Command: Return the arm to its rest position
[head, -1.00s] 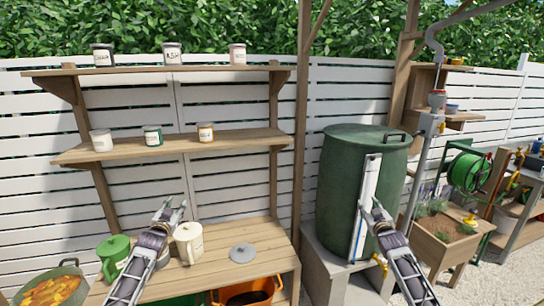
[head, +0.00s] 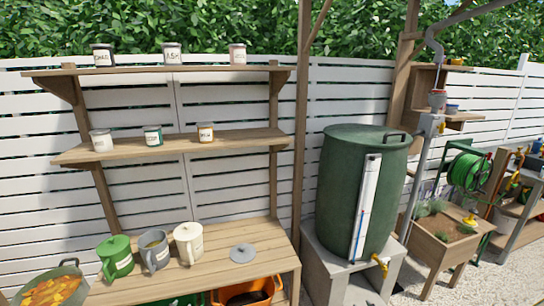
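Neither of my arms nor grippers is in the head view now. The wooden bench (head: 205,272) stands at the lower left. On it are a green can (head: 116,258), a grey can (head: 154,250) and a cream can (head: 188,243), side by side, all upright. A round grey lid (head: 242,253) lies flat on the bench to their right.
Labelled tins stand on the upper shelf (head: 200,68) and the middle shelf (head: 190,144). A green barrel (head: 340,190) stands on grey blocks (head: 322,270). An orange container (head: 240,291) sits under the bench. A planter box (head: 440,249) is at the right.

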